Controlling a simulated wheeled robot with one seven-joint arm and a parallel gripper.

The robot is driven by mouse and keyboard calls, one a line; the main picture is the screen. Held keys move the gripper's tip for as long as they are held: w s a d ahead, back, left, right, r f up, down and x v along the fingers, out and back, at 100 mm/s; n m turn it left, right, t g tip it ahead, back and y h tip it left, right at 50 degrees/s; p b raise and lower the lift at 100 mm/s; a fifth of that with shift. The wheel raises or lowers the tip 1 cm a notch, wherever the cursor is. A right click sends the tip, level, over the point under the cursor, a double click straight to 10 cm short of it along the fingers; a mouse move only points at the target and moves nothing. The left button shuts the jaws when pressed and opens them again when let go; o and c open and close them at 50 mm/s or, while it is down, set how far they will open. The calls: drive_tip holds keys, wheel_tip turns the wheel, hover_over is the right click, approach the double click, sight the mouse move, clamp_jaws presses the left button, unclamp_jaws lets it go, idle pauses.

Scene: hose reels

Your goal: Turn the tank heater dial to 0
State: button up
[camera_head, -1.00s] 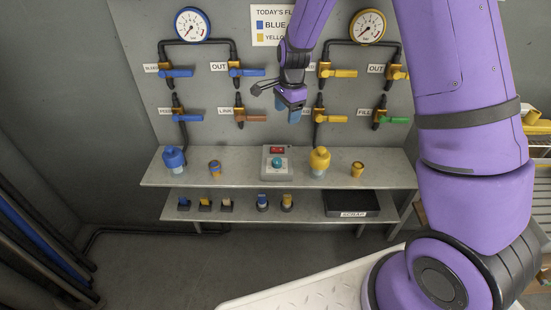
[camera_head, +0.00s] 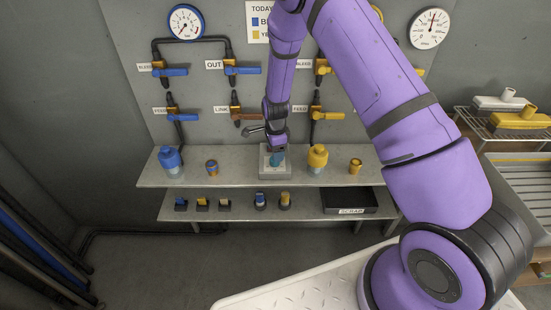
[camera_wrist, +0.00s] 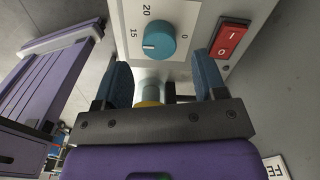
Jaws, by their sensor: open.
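The tank heater is a pale box (camera_head: 275,175) on the upper shelf, partly hidden behind my gripper. In the wrist view its white front plate (camera_wrist: 187,12) carries a round teal dial (camera_wrist: 162,42). The dial's white mark points left, close to the printed 15; the 20 is above it and the 0 is on the right side. A red rocker switch (camera_wrist: 231,38) is right of the dial. My gripper (camera_wrist: 164,80) is open and empty, its two blue pads apart below the dial in this view. In the head view my gripper (camera_head: 276,148) is right at the heater.
A black scrap tray (camera_head: 349,200) is on the lower shelf. Valves and pipes cover the wall panel behind.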

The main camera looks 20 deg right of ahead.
drive_tip(key=shift+f, duration=2.1)
drive_tip(key=c, duration=0.9)
